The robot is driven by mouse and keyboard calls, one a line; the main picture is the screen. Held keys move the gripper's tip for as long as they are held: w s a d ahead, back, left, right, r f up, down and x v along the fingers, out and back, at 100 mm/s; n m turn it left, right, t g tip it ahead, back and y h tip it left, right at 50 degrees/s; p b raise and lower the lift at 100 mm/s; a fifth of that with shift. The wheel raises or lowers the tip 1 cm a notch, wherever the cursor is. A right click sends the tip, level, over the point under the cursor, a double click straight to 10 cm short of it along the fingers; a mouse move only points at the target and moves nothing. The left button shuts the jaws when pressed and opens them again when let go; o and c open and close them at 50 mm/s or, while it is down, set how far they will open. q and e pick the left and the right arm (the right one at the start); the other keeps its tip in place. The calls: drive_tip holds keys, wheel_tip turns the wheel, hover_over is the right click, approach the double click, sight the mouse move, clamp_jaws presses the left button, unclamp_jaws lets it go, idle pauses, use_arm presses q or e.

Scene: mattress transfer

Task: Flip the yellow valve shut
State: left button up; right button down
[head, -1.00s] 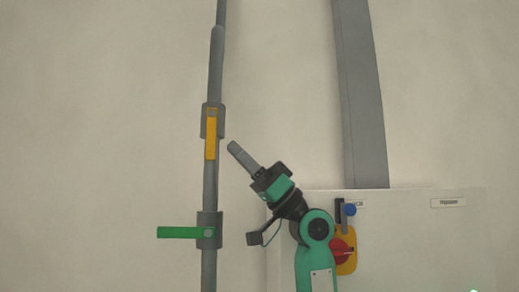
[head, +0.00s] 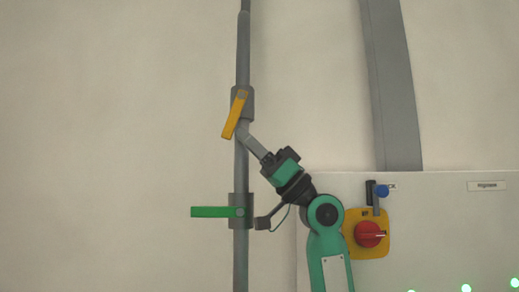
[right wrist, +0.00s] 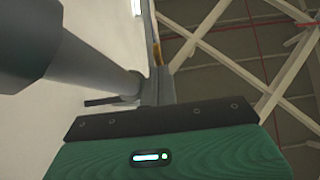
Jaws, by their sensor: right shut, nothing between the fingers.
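The yellow valve handle (head: 235,115) sits on the upper grey valve body of the vertical pipe (head: 242,165). It is tilted, its lower end swung to the left of the pipe. My right gripper (head: 245,137) is shut and empty, its fingertips against or very close to the right side of the handle; contact is hard to tell. In the right wrist view my shut fingers (right wrist: 157,87) point up beside the pipe (right wrist: 75,60), with a thin yellow strip of the handle (right wrist: 157,52) just beyond them. My left gripper is not in view.
A green valve handle (head: 212,212) lies level on the lower valve body, pointing left. A white cabinet (head: 450,230) with a red rotary switch (head: 368,234) on a yellow plate and a blue knob (head: 382,191) stands at right. A grey duct (head: 391,90) rises above it. The wall at left is clear.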

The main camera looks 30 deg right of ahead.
drive_tip(key=shift+w+a, duration=0.2)
drive_tip(key=shift+a, duration=0.15)
drive_tip(key=shift+d+f, duration=0.1)
drive_tip(key=b+v, duration=0.7)
drive_tip(key=v, duration=0.6)
drive_tip(key=shift+d+f, duration=0.2)
drive_tip(key=shift+d, duration=0.05)
drive_tip(key=shift+s, duration=0.15)
